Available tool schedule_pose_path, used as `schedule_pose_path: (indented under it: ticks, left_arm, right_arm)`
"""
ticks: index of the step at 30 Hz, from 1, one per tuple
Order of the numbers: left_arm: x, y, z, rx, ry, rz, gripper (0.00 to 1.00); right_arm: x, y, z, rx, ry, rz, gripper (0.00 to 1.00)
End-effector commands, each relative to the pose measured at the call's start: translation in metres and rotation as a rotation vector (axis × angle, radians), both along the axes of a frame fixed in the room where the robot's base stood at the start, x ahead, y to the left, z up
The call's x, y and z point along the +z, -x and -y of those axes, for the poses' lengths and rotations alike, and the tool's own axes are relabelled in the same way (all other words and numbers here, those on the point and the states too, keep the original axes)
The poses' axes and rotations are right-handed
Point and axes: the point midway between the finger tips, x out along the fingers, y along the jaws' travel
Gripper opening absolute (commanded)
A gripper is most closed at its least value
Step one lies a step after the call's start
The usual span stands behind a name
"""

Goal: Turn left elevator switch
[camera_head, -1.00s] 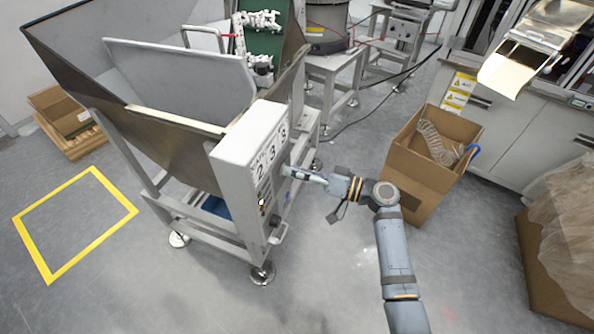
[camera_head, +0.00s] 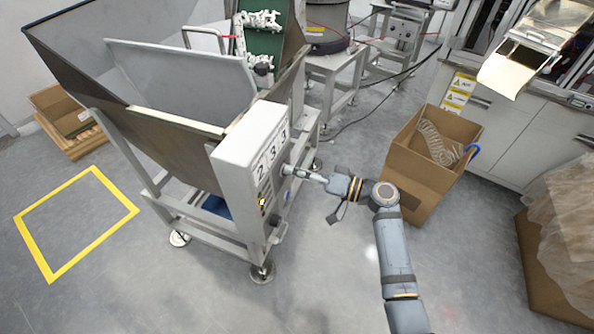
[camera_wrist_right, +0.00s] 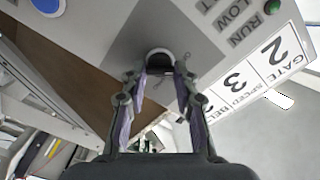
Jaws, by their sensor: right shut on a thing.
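The elevator's grey control box (camera_head: 240,150) is fixed to the side of the large metal hopper in the head view. My right gripper (camera_head: 290,170) is at the box's right-hand face. In the right wrist view a dark rotary switch with a pale ring (camera_wrist_right: 160,56) sits on the grey panel, near the lettering RUN and SLOW. My right gripper (camera_wrist_right: 161,78) has its fingers on either side of this switch and is shut on it. The fingers partly hide the knob, so its exact angle is hard to tell. My left gripper is not in view.
The metal hopper (camera_head: 165,125) stands left of my arm. An open cardboard box (camera_head: 420,175) stands close to the right of my gripper. A green belt (camera_head: 262,42) carries white parts at the top. The grey floor in front is clear.

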Motion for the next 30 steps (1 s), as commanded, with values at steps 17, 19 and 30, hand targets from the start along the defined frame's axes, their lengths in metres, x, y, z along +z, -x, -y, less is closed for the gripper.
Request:
schedule_pose_path:
  ticks: [17, 19, 30]
  left_arm:
    - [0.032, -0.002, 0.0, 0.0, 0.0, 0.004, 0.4]
    - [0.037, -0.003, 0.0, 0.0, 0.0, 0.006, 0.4]
    - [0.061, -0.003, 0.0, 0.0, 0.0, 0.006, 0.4]
  right_arm:
    - [0.001, -0.001, 0.001, -0.001, -0.196, -0.49, 0.0]
    - [0.001, -0.001, 0.001, -0.001, -0.221, -0.551, 0.0]
    - [-0.001, -0.001, 0.001, -0.001, -0.353, -0.879, 0.0]
